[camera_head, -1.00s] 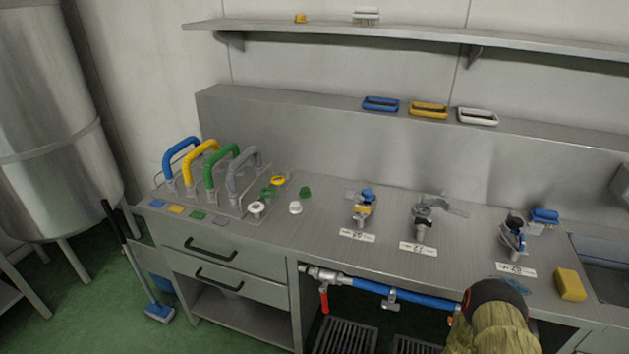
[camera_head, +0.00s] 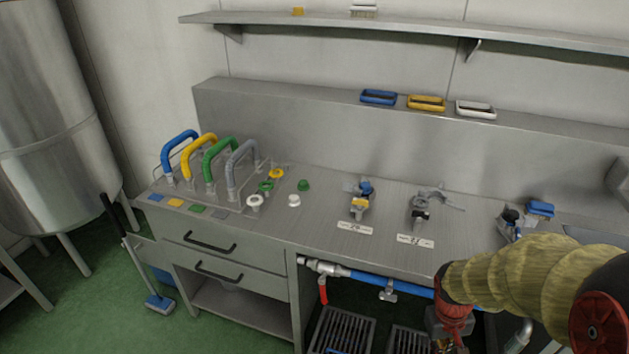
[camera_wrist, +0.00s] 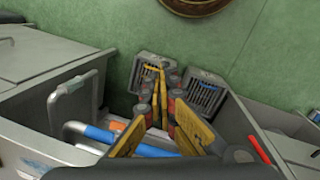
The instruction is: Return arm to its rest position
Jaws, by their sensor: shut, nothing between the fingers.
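My arm (camera_head: 520,280), in a ribbed yellow-tan sleeve, crosses the lower right of the head view, in front of the counter's front edge. Its wrist end with red and grey parts (camera_head: 450,322) hangs low by the blue pipe; the fingertips cannot be made out there. In the wrist view, my gripper (camera_wrist: 160,88) has its yellow and dark fingers drawn together, shut with nothing held.
The steel counter (camera_head: 325,215) carries several coloured handles at left and valves (camera_head: 360,200) along its top. A blue pipe (camera_head: 405,290) runs under its front edge. Floor grates (camera_head: 345,330) lie below. A tank (camera_head: 50,120) stands at left; green floor (camera_head: 85,310) is open there.

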